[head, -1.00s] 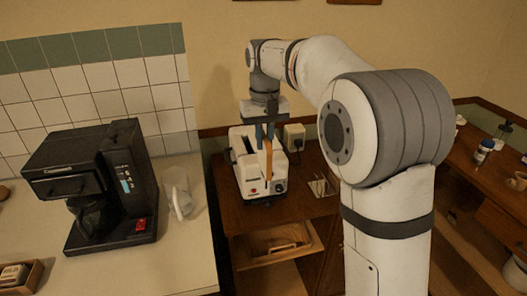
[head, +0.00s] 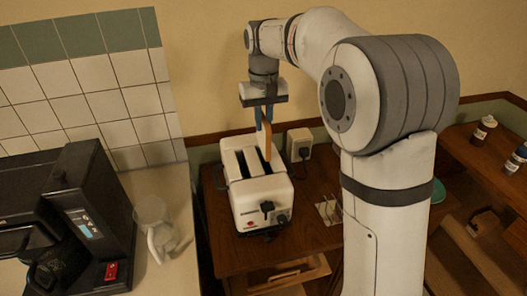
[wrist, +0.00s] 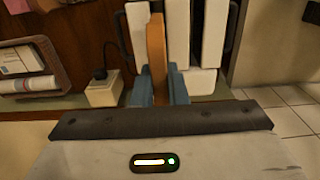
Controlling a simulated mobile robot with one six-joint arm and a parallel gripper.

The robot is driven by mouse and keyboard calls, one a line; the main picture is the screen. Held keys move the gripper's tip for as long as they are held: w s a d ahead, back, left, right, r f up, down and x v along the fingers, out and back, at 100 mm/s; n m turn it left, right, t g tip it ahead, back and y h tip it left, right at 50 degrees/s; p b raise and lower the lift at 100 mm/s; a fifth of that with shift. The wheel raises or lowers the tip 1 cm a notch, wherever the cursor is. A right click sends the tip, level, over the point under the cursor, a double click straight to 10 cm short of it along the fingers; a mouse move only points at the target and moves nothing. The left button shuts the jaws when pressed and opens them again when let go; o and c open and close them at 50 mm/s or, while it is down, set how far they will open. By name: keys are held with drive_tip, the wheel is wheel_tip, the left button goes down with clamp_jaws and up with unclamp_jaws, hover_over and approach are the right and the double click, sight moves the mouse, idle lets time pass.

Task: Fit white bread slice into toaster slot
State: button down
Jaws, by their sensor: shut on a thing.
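My gripper (head: 264,125) hangs straight down above the toaster and is shut on the bread slice (head: 268,145). The slice shows its brown edge and is held upright between the blue fingers. The white toaster (head: 262,206) stands on the brown wooden surface, with two long dark slots in its top. The slice's lower end appears over the right part of the toaster top; whether it enters a slot cannot be told. In the wrist view the slice (wrist: 157,55) stands between the fingers, against the white toaster top (wrist: 210,35).
A black coffee maker (head: 80,215) and a clear jug (head: 155,225) stand on the pale counter at left. A small wire rack (head: 328,210) sits at the toaster's right.

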sight(263, 142)
wheel_tip(263, 142, down, 7)
drive_tip(key=shift+f+p, duration=0.1)
drive_tip(key=shift+p, duration=0.4)
drive_tip(key=shift+f+b, duration=0.4)
drive_tip(key=shift+f, duration=0.15)
drive_tip(key=c, duration=1.4)
unclamp_jaws()
drive_tip(key=shift+c, duration=0.2)
drive_tip(key=shift+r, duration=0.1)
